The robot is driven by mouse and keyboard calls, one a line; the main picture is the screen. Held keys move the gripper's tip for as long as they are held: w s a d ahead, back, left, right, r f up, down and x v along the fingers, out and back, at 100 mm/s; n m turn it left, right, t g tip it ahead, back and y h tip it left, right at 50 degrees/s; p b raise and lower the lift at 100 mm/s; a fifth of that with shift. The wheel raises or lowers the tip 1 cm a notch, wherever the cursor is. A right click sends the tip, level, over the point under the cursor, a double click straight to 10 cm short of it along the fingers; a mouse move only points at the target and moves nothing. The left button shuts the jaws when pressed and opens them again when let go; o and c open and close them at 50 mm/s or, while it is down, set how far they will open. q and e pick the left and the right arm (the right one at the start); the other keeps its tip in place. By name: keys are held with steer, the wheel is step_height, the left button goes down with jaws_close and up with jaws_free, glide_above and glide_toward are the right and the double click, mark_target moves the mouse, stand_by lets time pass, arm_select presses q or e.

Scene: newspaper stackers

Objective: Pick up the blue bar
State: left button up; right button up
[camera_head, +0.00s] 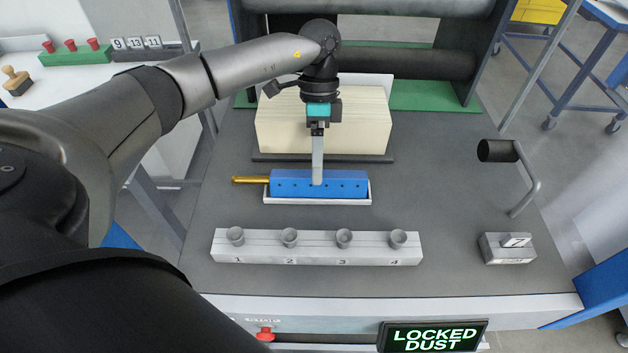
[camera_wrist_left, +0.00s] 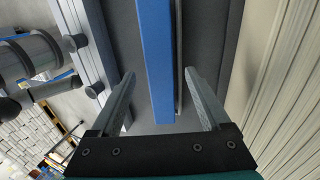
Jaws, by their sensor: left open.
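The blue bar (camera_head: 340,184) lies lengthwise in a shallow white tray (camera_head: 318,201) on the grey table, with a brass rod (camera_head: 250,180) sticking out of its left end. Small dark holes show along its front face. My left gripper (camera_head: 317,182) points down over the bar's middle, its near finger in front of the bar and hiding part of it. In the left wrist view the open fingers (camera_wrist_left: 160,75) stand on either side of the blue bar (camera_wrist_left: 155,50), with a gap visible on both sides. My right gripper is not in view.
A cream ribbed block (camera_head: 285,125) stands close behind the bar. In front is a grey rail (camera_head: 318,257) with numbered knobs. A crank with a black grip (camera_head: 497,150) and a small grey block (camera_head: 507,251) are at right. A sign (camera_head: 434,338) reads "LOCKED DUST".

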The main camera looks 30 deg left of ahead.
arm_select(q)
steer(key=shift+x, duration=0.95)
jaws_close()
steer(key=shift+r, duration=0.1)
